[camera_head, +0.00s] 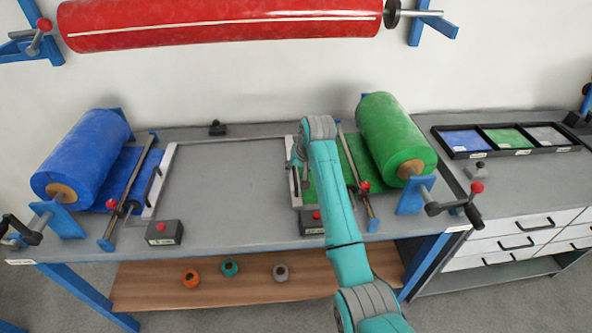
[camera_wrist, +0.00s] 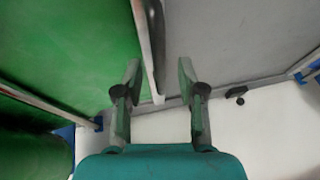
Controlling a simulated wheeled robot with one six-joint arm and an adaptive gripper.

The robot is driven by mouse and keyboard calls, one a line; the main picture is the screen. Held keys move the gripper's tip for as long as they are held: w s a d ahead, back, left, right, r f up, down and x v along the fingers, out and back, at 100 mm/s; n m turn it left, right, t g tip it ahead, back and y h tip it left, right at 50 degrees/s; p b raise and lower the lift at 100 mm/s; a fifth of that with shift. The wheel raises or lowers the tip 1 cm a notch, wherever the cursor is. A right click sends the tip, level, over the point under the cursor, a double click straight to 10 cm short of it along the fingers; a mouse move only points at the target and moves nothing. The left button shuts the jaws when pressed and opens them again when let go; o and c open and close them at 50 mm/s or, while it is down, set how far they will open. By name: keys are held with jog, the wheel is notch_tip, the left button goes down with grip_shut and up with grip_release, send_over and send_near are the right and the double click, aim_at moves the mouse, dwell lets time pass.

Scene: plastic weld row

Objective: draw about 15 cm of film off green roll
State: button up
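The green roll (camera_head: 398,135) is mounted at the right end of the bench; it also shows in the wrist view (camera_wrist: 30,150). Its green film (camera_head: 353,165) runs left under a clamp rail (camera_head: 357,175) to a pale bar (camera_head: 295,180) at the film's leading edge. In the wrist view the green film (camera_wrist: 70,40) ends at this pale bar (camera_wrist: 150,45). My gripper (camera_head: 298,165) is over the bar. In the wrist view my gripper (camera_wrist: 158,75) is open, its fingers apart on either side of the bar's end.
A blue roll (camera_head: 82,155) with its own rail and bar stands at the left. The grey bench top (camera_head: 225,190) between the bars is clear. A red roll (camera_head: 220,22) hangs on the wall above. Small boxes with buttons (camera_head: 164,232) sit along the front edge.

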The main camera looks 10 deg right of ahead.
jog(key=v, duration=1.1)
jog(key=shift+r, duration=0.3)
jog(key=shift+s, duration=0.1)
